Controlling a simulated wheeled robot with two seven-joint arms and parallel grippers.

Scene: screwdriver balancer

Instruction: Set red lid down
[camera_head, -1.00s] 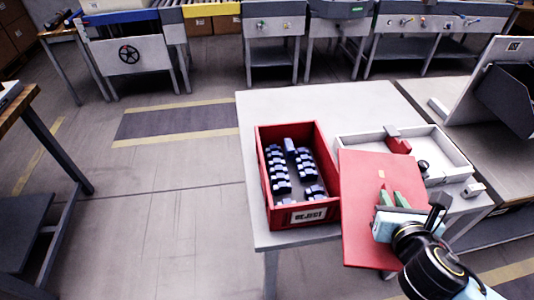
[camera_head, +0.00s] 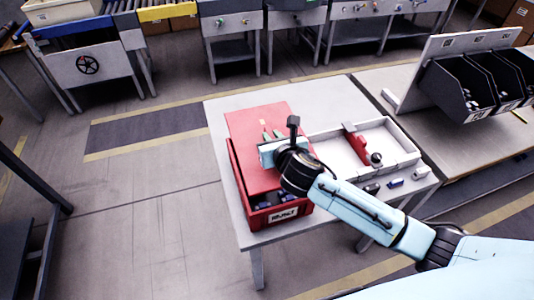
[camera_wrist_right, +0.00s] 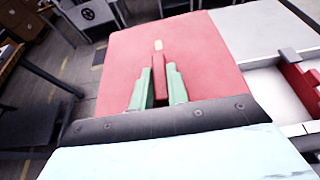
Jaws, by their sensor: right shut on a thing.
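The red lid (camera_head: 248,128) is a flat red panel held above the red reject bin (camera_head: 232,172) in the head view. It covers most of the bin; the bin's front part with a few dark blue parts still shows. My right gripper (camera_head: 270,137) is shut on the lid's raised red handle, which shows between the green fingers in the right wrist view (camera_wrist_right: 158,80). The lid (camera_wrist_right: 122,60) fills the middle of that view. Whether the lid touches the bin's rim I cannot tell. My left gripper is not in view.
A white tray (camera_head: 402,150) with a red-handled tool (camera_head: 356,142) stands on the table right of the bin. Small parts (camera_head: 395,183) lie at the table's front right. Black bins (camera_head: 455,90) stand on the neighbouring table.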

